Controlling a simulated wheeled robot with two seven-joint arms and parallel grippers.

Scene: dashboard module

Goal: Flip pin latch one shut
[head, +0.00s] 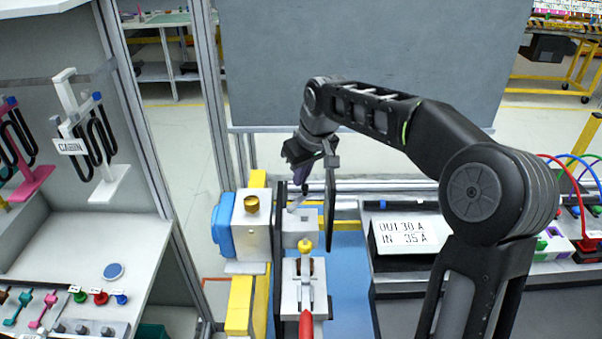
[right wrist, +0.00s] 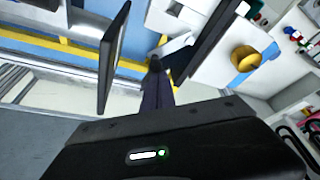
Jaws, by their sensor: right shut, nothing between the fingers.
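A light metal flap, which may be pin latch one, sits between two dark upright plates at the far end of the fixture; it shows in the right wrist view (right wrist: 174,46). In the head view it is small and partly covered by my gripper. My right gripper (head: 299,186) comes down from above with its fingers shut and empty. In the right wrist view its fingertips (right wrist: 156,65) are right beside the flap; I cannot tell if they touch. My left gripper is in neither view.
Nearer stands a clamp with a red handle (head: 306,325) and yellow tip (head: 304,245). A pale block with a brass knob (head: 251,203) is left of the plates. A dark plate (head: 331,215) stands close right of my gripper. A sign (head: 404,232) is farther right.

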